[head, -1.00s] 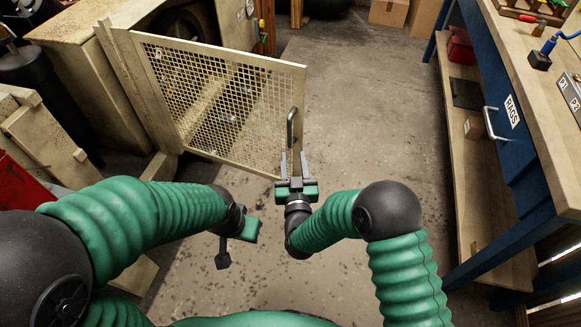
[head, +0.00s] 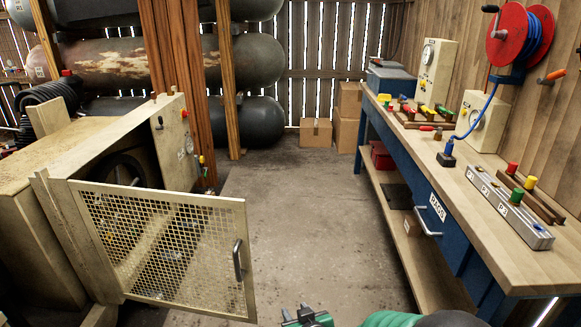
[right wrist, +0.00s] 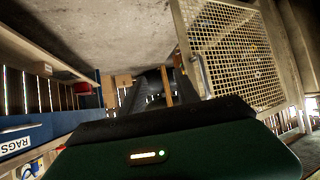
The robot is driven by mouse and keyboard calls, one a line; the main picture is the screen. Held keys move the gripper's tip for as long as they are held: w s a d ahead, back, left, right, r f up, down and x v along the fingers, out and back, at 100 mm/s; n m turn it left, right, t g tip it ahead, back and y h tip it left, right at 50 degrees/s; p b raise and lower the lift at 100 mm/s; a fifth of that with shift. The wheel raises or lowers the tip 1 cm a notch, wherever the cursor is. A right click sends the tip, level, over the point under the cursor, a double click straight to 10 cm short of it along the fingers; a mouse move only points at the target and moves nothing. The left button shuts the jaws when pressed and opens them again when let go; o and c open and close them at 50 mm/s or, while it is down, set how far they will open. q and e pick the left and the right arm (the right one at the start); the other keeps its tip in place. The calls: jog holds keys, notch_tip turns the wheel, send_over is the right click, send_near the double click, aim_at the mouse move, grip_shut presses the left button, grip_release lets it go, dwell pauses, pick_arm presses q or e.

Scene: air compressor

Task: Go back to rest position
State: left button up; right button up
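My right gripper (head: 298,312) shows at the bottom edge of the head view, with its fingers apart and nothing between them. In the right wrist view its two dark fingers (right wrist: 166,88) point away with a gap between them. The compressor's mesh door (head: 160,240) stands open at the left, with a metal handle (head: 238,260) on its free edge. The gripper is to the right of and below this handle in the picture, apart from it. The mesh door also shows at the upper right of the right wrist view (right wrist: 235,55). My left gripper is out of view.
A long workbench (head: 420,150) with a blue front and a drawer marked RAGS (head: 437,207) runs along the right. Cardboard boxes (head: 316,132) stand at the back. The concrete floor (head: 290,200) between compressor and bench is clear.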

jog(key=s+d+r+m+g+h+p, duration=0.15)
jog(key=s+d+m+g+h, duration=0.45)
jog(key=s+d, duration=1.55)
notch_tip(320, 180, up, 22)
jog(key=a+n+g+y+p, duration=0.2)
jog(key=p, duration=2)
jog(key=shift+s+f, duration=0.25)
jog(key=shift+s, duration=0.2)
